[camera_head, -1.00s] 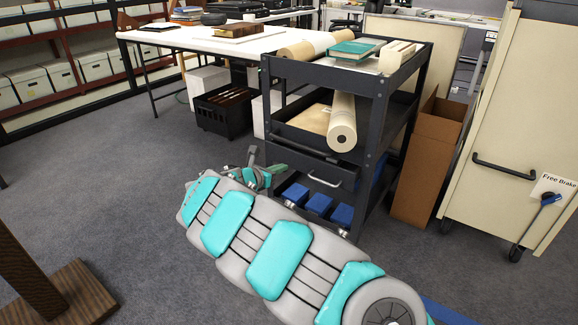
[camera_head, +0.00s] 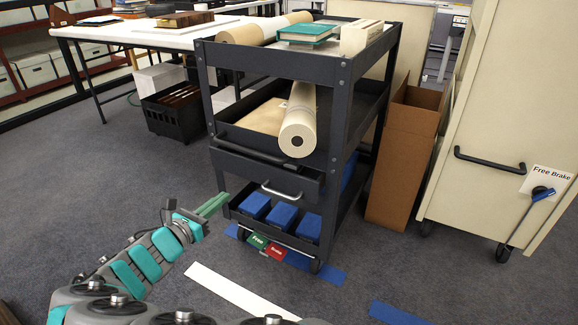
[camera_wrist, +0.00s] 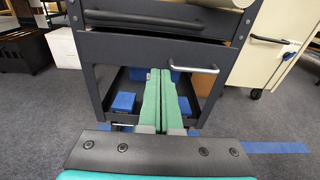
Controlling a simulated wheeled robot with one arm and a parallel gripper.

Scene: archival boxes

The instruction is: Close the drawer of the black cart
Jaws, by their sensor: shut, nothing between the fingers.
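The black cart (camera_head: 342,120) stands at the centre of the head view. Its drawer (camera_head: 268,174), with a silver bar handle (camera_head: 282,190), sits between the middle shelf and the bottom shelf. The drawer front appears to stand out a little; how far is hard to tell. In the wrist view the drawer front (camera_wrist: 130,55) and its handle (camera_wrist: 190,66) are ahead and above the fingertips. My gripper (camera_head: 214,203) has green fingers, pressed together and empty, left of the drawer in the head view. The fingers (camera_wrist: 160,98) point toward the cart's lower opening in the wrist view.
Blue boxes (camera_head: 283,215) sit on the bottom shelf, above green and red brake pedals (camera_head: 266,246). A paper roll (camera_head: 298,130) lies on the middle shelf. An open cardboard box (camera_head: 400,165) and a cream cart (camera_head: 500,130) stand right.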

